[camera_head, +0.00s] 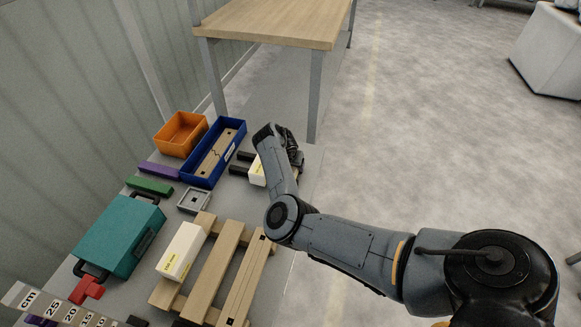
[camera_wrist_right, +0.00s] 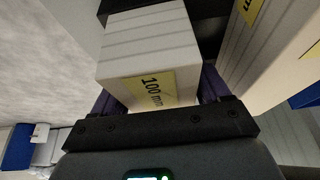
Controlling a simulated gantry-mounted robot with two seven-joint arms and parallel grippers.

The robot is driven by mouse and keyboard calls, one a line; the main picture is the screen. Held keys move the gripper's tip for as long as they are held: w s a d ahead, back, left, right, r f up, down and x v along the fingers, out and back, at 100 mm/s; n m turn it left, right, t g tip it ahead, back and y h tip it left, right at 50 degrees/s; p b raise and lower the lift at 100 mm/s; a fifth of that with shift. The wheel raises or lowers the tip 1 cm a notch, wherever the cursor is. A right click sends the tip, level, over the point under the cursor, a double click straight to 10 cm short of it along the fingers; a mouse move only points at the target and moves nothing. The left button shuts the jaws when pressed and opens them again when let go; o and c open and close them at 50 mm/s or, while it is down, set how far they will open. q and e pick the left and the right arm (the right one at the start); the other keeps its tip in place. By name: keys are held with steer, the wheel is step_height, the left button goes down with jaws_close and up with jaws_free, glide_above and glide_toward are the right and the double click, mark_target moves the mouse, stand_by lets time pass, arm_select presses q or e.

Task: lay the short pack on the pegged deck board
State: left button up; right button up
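A white pack with a yellow "100 mm" label (camera_wrist_right: 150,55) sits between the purple finger pads of my right gripper (camera_wrist_right: 160,100) in the right wrist view. The pads lie close along both its sides; whether they press on it is unclear. In the head view my right gripper (camera_head: 280,150) is at the table's right edge, partly covering a white pack (camera_head: 257,172). A wooden slatted deck (camera_head: 215,265) stands at the front; its right board (camera_head: 248,280) has dark marks near both ends. A longer white pack (camera_head: 181,251) lies on its left board. My left gripper is out of view.
A blue bin (camera_head: 239,142) holding wooden pieces, an orange bin (camera_head: 180,134) and a teal case (camera_head: 118,235) stand to the left. Another labelled pack (camera_wrist_right: 265,60) is close on the right in the wrist view. A grey square frame (camera_head: 194,201) lies behind the deck.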

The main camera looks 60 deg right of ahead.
steer(key=c, duration=0.8)
